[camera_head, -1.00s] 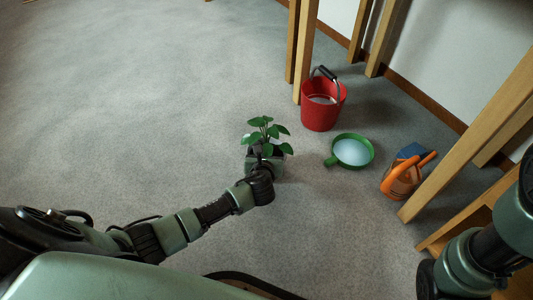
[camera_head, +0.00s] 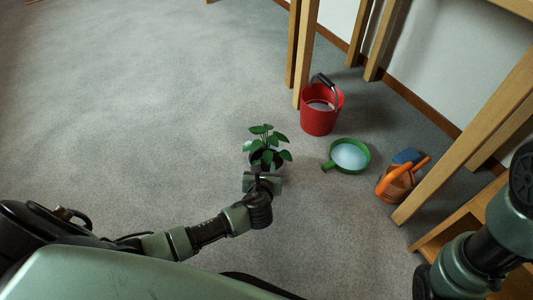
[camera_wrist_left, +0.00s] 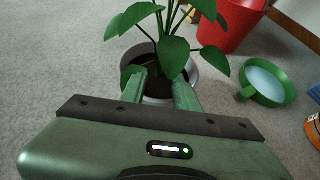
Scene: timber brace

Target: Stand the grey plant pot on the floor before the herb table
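The grey plant pot (camera_wrist_left: 211,80) with a leafy green plant stands upright on the floor, and in the head view the plant (camera_head: 267,142) hides much of it. My left gripper (camera_head: 263,176) is just on the near side of the pot. In the left wrist view its two fingers (camera_wrist_left: 162,92) are apart, in front of the pot's near side, with nothing clamped between them. Whether a fingertip touches the pot I cannot tell. Wooden table legs (camera_head: 304,55) stand behind; which table is the herb table I cannot tell. My right gripper does not show, only part of that arm.
A red bucket (camera_head: 318,121) stands behind and right of the pot. A green pan (camera_head: 349,155) with pale contents lies to its right, then an orange watering can (camera_head: 393,184) and a blue item (camera_head: 407,156). A wooden leg (camera_head: 468,138) slants at right. Floor at left is clear.

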